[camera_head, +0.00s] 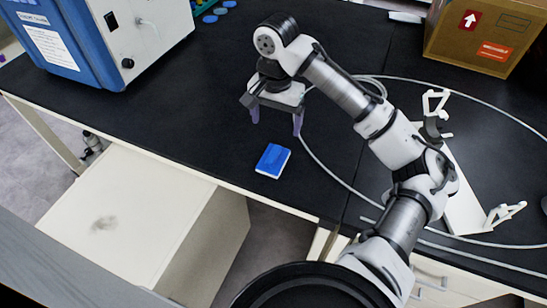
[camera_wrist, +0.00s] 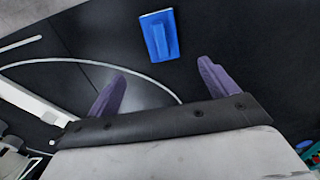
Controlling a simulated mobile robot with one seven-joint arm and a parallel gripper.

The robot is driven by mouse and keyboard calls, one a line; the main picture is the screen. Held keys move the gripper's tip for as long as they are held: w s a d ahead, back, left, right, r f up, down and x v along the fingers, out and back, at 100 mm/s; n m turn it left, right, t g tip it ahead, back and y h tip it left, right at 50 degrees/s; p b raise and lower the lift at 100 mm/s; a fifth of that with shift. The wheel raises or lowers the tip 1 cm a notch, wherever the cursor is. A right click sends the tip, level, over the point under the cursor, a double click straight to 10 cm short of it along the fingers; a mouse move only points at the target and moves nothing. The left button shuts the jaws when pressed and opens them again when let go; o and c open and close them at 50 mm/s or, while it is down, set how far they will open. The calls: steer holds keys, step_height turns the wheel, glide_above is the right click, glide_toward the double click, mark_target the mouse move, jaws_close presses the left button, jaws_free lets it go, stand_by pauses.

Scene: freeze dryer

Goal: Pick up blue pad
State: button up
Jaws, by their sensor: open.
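The blue pad (camera_head: 273,160) lies flat on the black bench top near its front edge. It is a small blue block with a pale side. In the wrist view the blue pad (camera_wrist: 159,35) shows a raised strip on top and lies beyond the fingertips, between their lines. My gripper (camera_head: 274,120) is open and empty, above the bench and behind the pad in the head view. Its two purple fingers also show in the wrist view, where the gripper (camera_wrist: 163,72) is apart from the pad.
A blue and white machine (camera_head: 95,40) stands at the back left. A cardboard box (camera_head: 485,35) stands at the back right. A grey hose (camera_head: 320,165) curves across the bench right of the pad. A white stand (camera_head: 462,195) lies at the right. Bench around the pad is clear.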

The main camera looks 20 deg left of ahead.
mark_target(274, 152)
step_height(274, 152, down, 8)
steer(key=shift+a+r, duration=0.1)
steer(key=shift+r, duration=0.15)
steer(key=shift+s+f+p, duration=0.15)
steer(key=shift+f+p, duration=0.45)
steer(key=shift+f, duration=2.05)
steer(key=shift+c, duration=0.3)
steer(key=c, duration=1)
steer(key=shift+a+r, duration=0.1)
step_height(274, 152, up, 20)
steer(key=shift+b, duration=0.45)
